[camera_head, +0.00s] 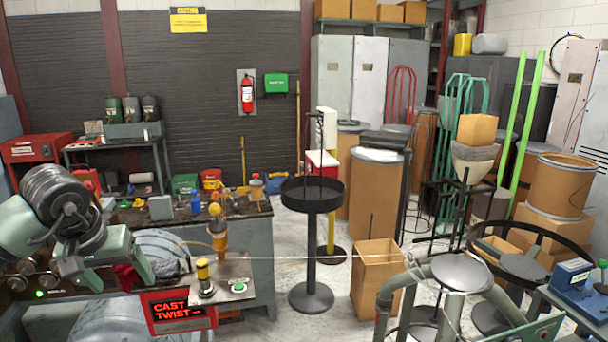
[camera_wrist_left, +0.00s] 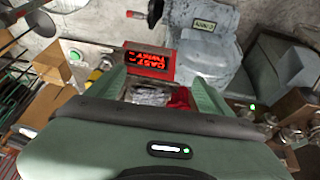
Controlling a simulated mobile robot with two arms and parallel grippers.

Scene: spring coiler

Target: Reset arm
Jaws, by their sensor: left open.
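My left arm comes in from the left in the head view. Its green left gripper (camera_head: 108,274) is open, with its two fingers spread and nothing held between them. In the left wrist view the gripper's fingers (camera_wrist_left: 155,84) stand apart above the machine, with a red cloth (camera_wrist_left: 179,97) below and between them. The coiler's red display (camera_head: 180,311) reads "CAST TWIST" and also shows in the left wrist view (camera_wrist_left: 149,61). My right gripper is not in view.
A control panel with a green button (camera_head: 238,287) and a yellow-topped post (camera_head: 203,272) stands right of the gripper. A thin wire runs right across the room. A black round stand (camera_head: 312,197) and a cardboard box (camera_head: 377,283) stand on the floor.

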